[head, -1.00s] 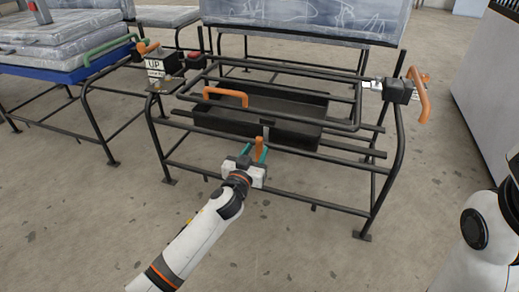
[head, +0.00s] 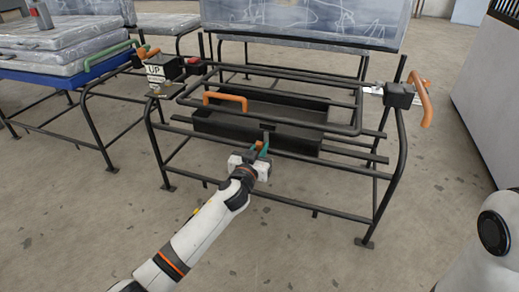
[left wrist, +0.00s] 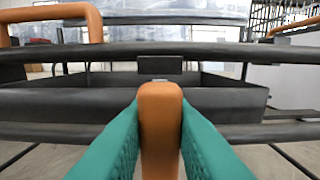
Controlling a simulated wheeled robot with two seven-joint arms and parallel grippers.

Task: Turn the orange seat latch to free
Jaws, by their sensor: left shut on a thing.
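The orange seat latch (head: 259,145) is a short orange lever at the front middle of the black tube seat frame (head: 290,205). My left gripper (head: 261,150) is at the frame's front with its teal fingers on the latch. In the left wrist view the rounded orange lever (left wrist: 160,135) stands between the two teal fingers, which touch it on both sides. The latch's base and pivot are hidden behind the fingers. My right gripper is out of view; only a part of my right arm shows at the right edge.
A dark tray (head: 290,125) with an orange handle (head: 225,98) sits within the frame. Another orange handle (head: 425,95) is at the frame's right end. The floor in front is clear.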

